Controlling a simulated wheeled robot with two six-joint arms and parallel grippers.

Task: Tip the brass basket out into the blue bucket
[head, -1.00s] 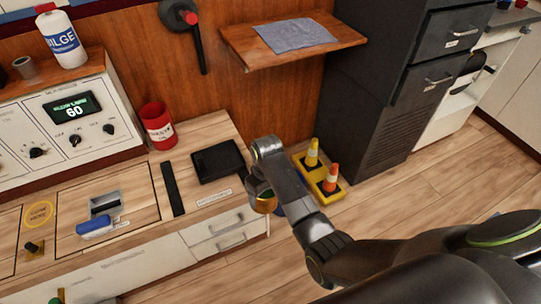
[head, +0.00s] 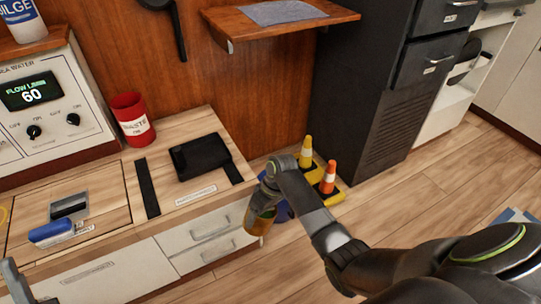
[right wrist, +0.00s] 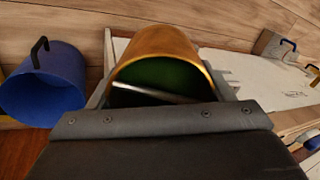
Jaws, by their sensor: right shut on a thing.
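The brass basket (head: 259,222) hangs at my right gripper (head: 268,190), beyond the right end of the counter. In the right wrist view the basket (right wrist: 158,42) shows its rim and a dark green inside, with a thin metal bar across; I cannot tell what it holds. My right gripper is shut on the basket. The blue bucket (head: 284,212) stands on the floor behind the basket, partly hidden by it and my arm. In the right wrist view the bucket (right wrist: 45,82) is at the left, apart from the basket, with a black handle. A grey piece at the lower left may be my left gripper (head: 15,282).
Orange and yellow cones (head: 328,176) stand on a yellow base beside the bucket. The counter's drawers (head: 208,232) are close left of the basket. A red waste can (head: 132,118) and black case (head: 200,156) stand on the counter. A dark cabinet (head: 395,110) stands behind; floor at right is mostly clear.

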